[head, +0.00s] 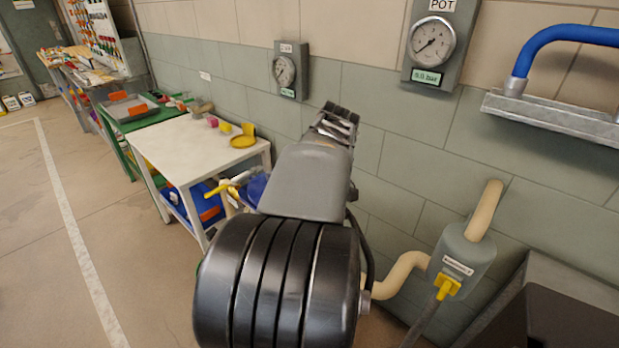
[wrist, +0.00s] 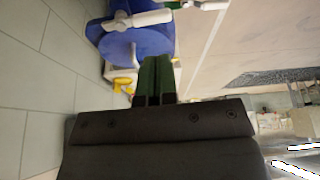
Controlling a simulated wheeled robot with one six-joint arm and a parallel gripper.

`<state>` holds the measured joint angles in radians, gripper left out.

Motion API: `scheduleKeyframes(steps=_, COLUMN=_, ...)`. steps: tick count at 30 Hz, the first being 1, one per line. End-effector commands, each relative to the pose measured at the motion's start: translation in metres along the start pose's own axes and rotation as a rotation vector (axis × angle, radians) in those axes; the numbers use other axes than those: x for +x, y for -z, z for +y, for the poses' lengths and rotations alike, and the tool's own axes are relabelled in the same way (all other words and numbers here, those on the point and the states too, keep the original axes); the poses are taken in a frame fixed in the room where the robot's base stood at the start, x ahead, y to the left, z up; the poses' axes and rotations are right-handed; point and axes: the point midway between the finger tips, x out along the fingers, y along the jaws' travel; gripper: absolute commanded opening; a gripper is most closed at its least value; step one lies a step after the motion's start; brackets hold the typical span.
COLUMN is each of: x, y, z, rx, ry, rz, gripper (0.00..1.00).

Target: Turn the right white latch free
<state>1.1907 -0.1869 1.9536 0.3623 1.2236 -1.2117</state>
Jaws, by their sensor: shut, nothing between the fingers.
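A blue rounded body (wrist: 120,45) shows at the top left of the wrist view, with a white latch-like bar (wrist: 150,18) across its face. A second white piece (wrist: 205,4) is cut off at the top edge. I cannot tell which is the right latch. My gripper (wrist: 157,58) has its green fingers together, empty, pointing toward the blue body; contact is not clear. In the head view part of the blue body (head: 257,186) and a white bar (head: 241,178) show left of my arm, which hides the rest.
A white table (head: 185,145) with a yellow dish (head: 243,141) stands at the left, by the tiled wall. A grey pipe fitting (head: 462,251) with a yellow handle (head: 447,287) is at the right. A gauge (head: 431,41) hangs above. The floor at left is clear.

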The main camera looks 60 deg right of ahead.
Motion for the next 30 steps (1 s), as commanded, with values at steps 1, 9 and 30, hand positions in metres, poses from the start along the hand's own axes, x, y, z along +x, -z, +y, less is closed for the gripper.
scheduleKeyframes(steps=1, x=-0.006, y=0.000, z=0.000, rx=0.001, ry=-0.001, rz=0.000, gripper=0.00)
scheduleKeyframes(steps=9, x=-0.017, y=0.000, z=0.000, rx=0.000, ry=0.000, rz=-0.001, gripper=0.00)
scheduleKeyframes(steps=30, x=-0.016, y=0.000, z=0.000, rx=0.034, ry=-0.001, rz=0.000, gripper=0.00)
